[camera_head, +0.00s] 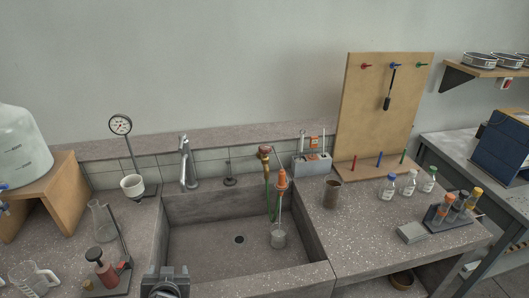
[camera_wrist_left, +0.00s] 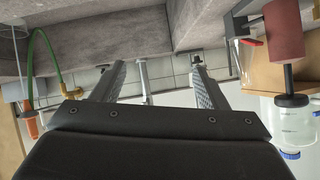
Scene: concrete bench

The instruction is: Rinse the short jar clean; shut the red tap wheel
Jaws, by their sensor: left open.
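The red tap wheel (camera_head: 265,150) tops a brass tap behind the sink; the wheel's setting cannot be told. A green hose (camera_head: 268,205) hangs from this tap beside an orange fitting (camera_head: 282,180). A thin pale line runs down from the fitting to a clear glass vessel (camera_head: 278,236) in the sink; I cannot tell whether it is water or a rod. A short brown-tinted jar (camera_head: 332,193) stands upright on the bench right of the sink. My left gripper (camera_head: 165,282) is at the sink's front left, open and empty in the left wrist view (camera_wrist_left: 158,70). My right gripper is not in view.
The sink basin (camera_head: 205,250) is clear on its left. A grey faucet (camera_head: 184,160) stands behind it. A red-and-black stand (camera_head: 106,270) and glassware are at left. Capped bottles (camera_head: 388,187) and a tube rack (camera_head: 450,212) stand at right, before a wooden pegboard (camera_head: 362,120).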

